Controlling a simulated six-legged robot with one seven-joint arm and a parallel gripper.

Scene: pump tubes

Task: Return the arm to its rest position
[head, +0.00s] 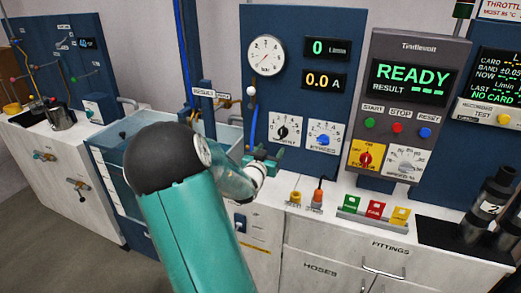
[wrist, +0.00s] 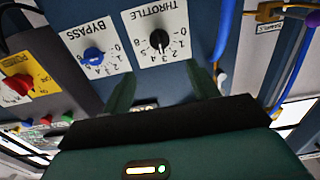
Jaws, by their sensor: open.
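My gripper (head: 262,163) is in front of the blue panel (head: 342,60), just below the throttle knob (head: 284,131). My teal arm reaches forward over the counter to it. In the wrist view my gripper (wrist: 162,90) shows two green fingers spread apart with nothing between them, so it is open and empty. The throttle knob (wrist: 159,39) and the blue bypass knob (wrist: 93,55) are beyond the fingertips, and the picture there is turned over. I cannot tell the exact gap to the panel.
Coloured blocks (head: 375,208) and dark cylinders (head: 487,205) are on the counter. A water tank (head: 135,150) is at left. A blue tube (head: 181,45) hangs behind my arm.

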